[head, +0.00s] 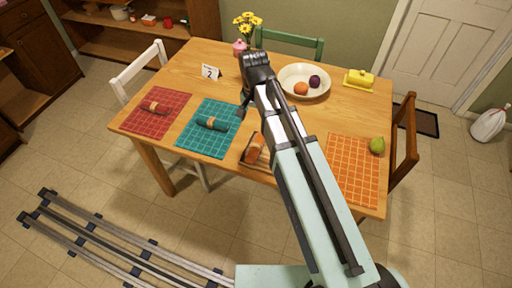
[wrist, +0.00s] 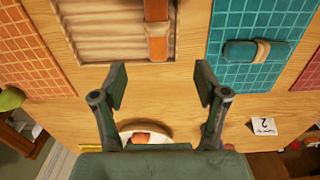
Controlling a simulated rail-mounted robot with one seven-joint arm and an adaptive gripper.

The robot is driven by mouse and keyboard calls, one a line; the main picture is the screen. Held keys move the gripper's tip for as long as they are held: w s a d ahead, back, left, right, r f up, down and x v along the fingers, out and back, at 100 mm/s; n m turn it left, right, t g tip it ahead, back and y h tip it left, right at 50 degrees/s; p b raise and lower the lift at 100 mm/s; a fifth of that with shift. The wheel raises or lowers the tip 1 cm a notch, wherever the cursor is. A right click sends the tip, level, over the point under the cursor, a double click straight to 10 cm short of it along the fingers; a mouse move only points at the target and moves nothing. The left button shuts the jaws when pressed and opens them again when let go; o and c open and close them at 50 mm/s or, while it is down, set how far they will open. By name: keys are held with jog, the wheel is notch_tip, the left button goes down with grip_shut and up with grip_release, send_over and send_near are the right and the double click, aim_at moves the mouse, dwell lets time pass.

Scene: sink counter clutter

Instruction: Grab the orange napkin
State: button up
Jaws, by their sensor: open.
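The orange napkin (head: 257,146) is rolled up and lies in a small wooden tray (head: 246,158) at the table's near edge, partly hidden behind my arm in the head view. In the wrist view the orange napkin (wrist: 157,48) shows at the top with a paler band around it, cut off by the frame edge. The tray also shows there (wrist: 100,40). My gripper (wrist: 161,74) is open and empty, its fingertips just short of the napkin's visible end in the picture. In the head view my gripper (head: 243,108) is above the table, beyond the tray.
A teal mat (head: 190,142) with a teal rolled napkin (head: 212,124) and a red mat (head: 170,122) with a red rolled napkin (head: 155,107) lie left. Right are an orange mat (head: 352,170) and a pear (head: 377,146). A bowl (head: 318,90) of fruit stands behind.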

jog(key=p, duration=0.2)
send_over(256, 146)
jog(key=f, duration=0.9)
jog(key=shift+w+a+f, duration=0.1)
jog(key=shift+a+f, duration=0.15)
jog(key=shift+a, duration=0.05)
jog(key=shift+d+f+p, duration=0.15)
jog(key=shift+f+p, duration=0.35)
jog(key=shift+f, duration=0.35)
jog(key=shift+d+f+p, duration=0.15)
jog(key=shift+f+p, duration=0.35)
jog(key=shift+f, duration=1.25)
jog(key=c, duration=1.2)
